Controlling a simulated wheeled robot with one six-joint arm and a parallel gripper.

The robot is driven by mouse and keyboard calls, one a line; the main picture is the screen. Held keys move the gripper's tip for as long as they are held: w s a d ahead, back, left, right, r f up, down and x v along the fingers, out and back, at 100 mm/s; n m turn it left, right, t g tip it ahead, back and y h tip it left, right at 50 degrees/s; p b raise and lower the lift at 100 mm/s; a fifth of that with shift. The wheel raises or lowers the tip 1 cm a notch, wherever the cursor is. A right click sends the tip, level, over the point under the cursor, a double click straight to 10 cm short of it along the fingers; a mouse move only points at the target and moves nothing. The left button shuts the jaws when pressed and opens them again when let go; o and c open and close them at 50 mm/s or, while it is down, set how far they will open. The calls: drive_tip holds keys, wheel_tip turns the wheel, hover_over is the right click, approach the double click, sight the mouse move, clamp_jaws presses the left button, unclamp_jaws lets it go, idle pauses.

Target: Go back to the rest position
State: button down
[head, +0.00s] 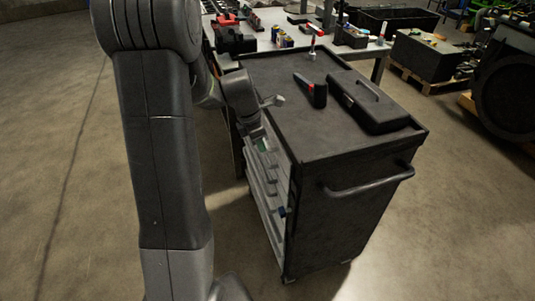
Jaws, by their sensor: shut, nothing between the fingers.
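My dark arm rises large on the left of the head view, and its wrist hangs beside the near left edge of the black tool cart (350,222). My gripper (256,131) is small and partly hidden at the end of the wrist, pointing down by the cart's open drawer side. It appears shut, with nothing seen in it. A short light-grey piece sticks out to the right of the wrist over the cart's edge.
On the cart top lie a black case (368,102) and a red-and-black tool (312,92). Grey drawers (264,185) show on its left side. A workbench (285,42) with small parts stands behind. A black block (428,55) sits on a pallet. The left floor is clear.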

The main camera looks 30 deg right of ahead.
sight(276, 152)
drive_tip(key=shift+v, duration=2.25)
drive_tip(key=shift+a+f, duration=0.1)
drive_tip(key=shift+f, duration=0.05)
drive_tip(key=d+f, duration=0.2)
drive_tip(key=f, duration=0.1)
drive_tip(key=s+d+f, duration=0.1)
drive_tip(key=d+f, duration=0.1)
drive_tip(key=f, duration=0.1)
drive_tip(key=d+f, duration=0.2)
drive_tip(key=f, duration=0.1)
drive_tip(key=shift+s+d+f+p, duration=0.1)
drive_tip(key=shift+s+f+p, duration=0.15)
drive_tip(key=shift+s+p, duration=0.1)
drive_tip(key=shift+r, duration=0.1)
